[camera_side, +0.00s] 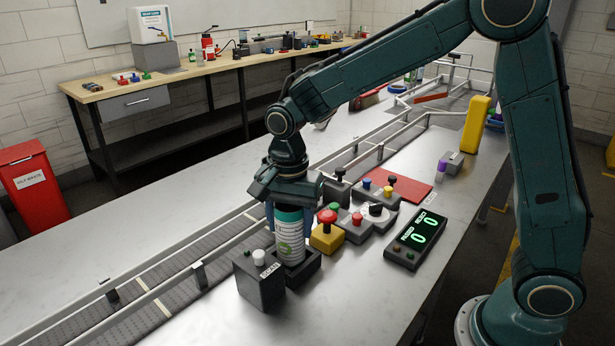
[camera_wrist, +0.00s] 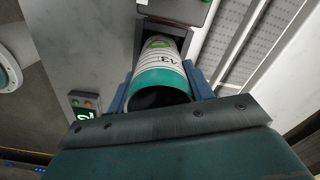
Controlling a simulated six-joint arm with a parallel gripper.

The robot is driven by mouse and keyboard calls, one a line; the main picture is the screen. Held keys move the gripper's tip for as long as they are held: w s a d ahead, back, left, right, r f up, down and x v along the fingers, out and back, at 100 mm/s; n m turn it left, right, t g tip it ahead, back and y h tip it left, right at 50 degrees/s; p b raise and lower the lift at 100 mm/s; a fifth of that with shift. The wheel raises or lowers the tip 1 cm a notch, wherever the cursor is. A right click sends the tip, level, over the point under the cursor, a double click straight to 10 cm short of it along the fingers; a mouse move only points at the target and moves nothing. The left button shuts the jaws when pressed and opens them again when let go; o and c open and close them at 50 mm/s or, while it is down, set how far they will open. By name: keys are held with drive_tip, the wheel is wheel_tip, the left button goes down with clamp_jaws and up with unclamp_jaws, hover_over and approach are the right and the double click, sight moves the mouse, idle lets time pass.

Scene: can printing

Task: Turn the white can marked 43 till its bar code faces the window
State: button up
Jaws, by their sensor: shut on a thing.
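In the wrist view the can (camera_wrist: 160,60) shows black digits that look like 43, and a green mark. I cannot make out a bar code in either view. My gripper (camera_side: 287,205) is shut on the can's upper part, with a blue finger on each side in the wrist view (camera_wrist: 160,88). A dark box marked SCAN (camera_side: 259,283) stands close beside the holder; its window is not visible.
A yellow box with a red mushroom button (camera_side: 327,235) and several button boxes stand right of the can. A display (camera_side: 417,239) shows two green zeros. A railed conveyor (camera_side: 195,262) runs behind. The bench front right of the holder is clear.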

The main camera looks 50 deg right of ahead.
drive_tip(key=shift+n, duration=1.7)
drive_tip(key=shift+n, duration=1.7)
drive_tip(key=o, duration=1)
drive_tip(key=shift+o, duration=0.2)
drive_tip(key=shift+r, duration=0.2)
wheel_tip(320, 180, up, 14)
drive_tip(key=shift+f, duration=0.25)
